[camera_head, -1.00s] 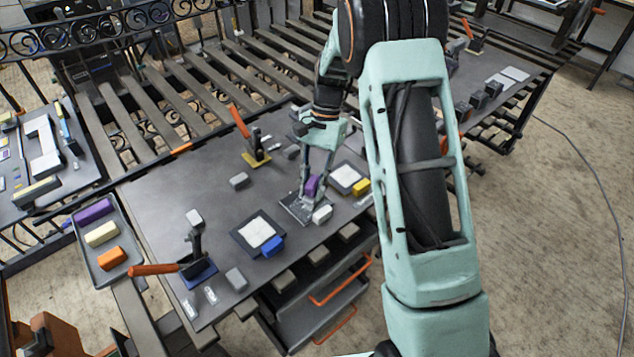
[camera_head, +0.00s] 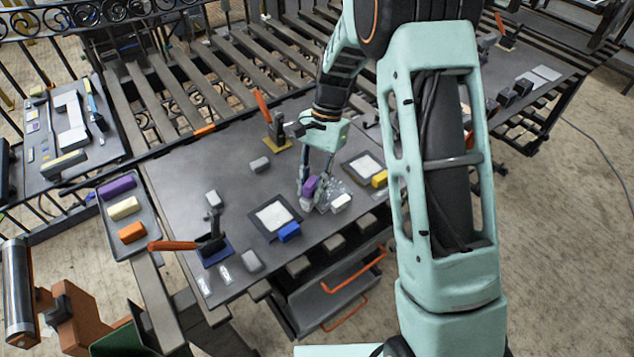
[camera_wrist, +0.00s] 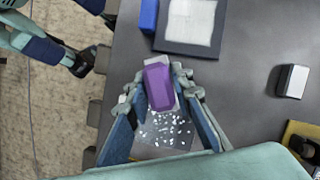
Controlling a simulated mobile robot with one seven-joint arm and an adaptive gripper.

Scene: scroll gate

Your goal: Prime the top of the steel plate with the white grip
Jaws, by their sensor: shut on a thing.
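My gripper (camera_head: 311,191) is shut on a purple block (camera_wrist: 159,84), one finger on each side. A pale edge shows around the block's far end in the wrist view. The block is low over the steel plate (camera_head: 331,190); I cannot tell if it touches. The plate, scattered with white flecks, shows between my fingers in the wrist view (camera_wrist: 165,130); the gripper and block hide part of it. The white grip (camera_head: 341,202) is at the plate's front edge, right of my gripper in the head view. It is mostly hidden behind a finger in the wrist view.
A dark plate with a white square (camera_head: 259,224) and blue grip (camera_head: 289,232) lies left; another plate (camera_head: 362,167) with a yellow grip (camera_head: 380,178) lies right. A tray (camera_head: 143,213) holds purple, cream and orange blocks.

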